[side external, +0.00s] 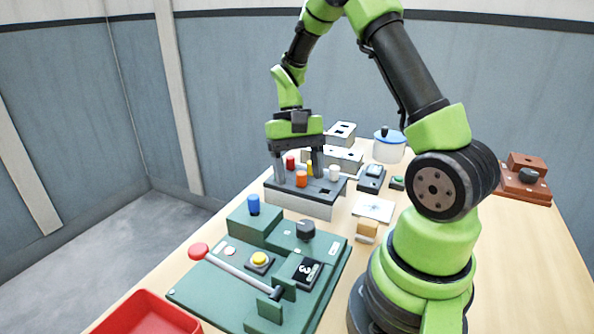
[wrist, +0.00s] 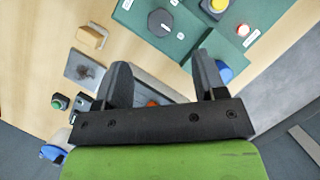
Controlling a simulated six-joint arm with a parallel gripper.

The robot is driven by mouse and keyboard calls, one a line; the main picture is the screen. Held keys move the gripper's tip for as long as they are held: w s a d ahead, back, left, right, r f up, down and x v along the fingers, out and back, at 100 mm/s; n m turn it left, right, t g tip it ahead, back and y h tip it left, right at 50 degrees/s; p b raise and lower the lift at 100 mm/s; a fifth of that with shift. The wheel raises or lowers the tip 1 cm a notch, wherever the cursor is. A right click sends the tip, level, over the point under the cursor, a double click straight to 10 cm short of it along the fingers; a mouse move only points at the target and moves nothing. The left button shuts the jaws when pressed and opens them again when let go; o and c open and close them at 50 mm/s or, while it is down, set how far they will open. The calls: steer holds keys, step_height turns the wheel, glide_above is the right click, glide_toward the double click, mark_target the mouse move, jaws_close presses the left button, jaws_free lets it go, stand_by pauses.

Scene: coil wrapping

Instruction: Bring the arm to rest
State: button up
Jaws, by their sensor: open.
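My gripper (side external: 298,168) is open, with its fingers pointing down over the grey block with coloured pegs (side external: 300,203). In the side view an orange peg (side external: 301,179) shows between or just by the fingers, and I cannot tell whether they touch it. The gripper also shows in the wrist view (wrist: 163,75), its two dark fingers spread apart with nothing gripped between them. A little orange (wrist: 152,102) shows behind the bar of the gripper. My arm arches over the table.
A green panel (side external: 190,290) with a red-knobbed lever (side external: 199,251), a black knob (side external: 305,230) and a yellow button (side external: 260,258) lies in front. A red bin (side external: 150,315) is at the near edge. A blue-lidded pot (side external: 389,150) and a brown block (side external: 525,190) stand farther back.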

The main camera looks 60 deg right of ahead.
steer(key=s+a+r+n+t, duration=0.2)
steer(key=s+a+r+t, duration=0.2)
steer(key=r, duration=0.4)
steer(key=s+a+r+n+t+h, duration=0.1)
steer(key=s+a+r+n+t, duration=0.2)
steer(key=s+a+r+t, duration=0.2)
steer(key=a+r+t, duration=0.1)
steer(key=a+r, duration=0.2)
steer(key=a, duration=0.1)
steer(key=shift+a+r, duration=0.15)
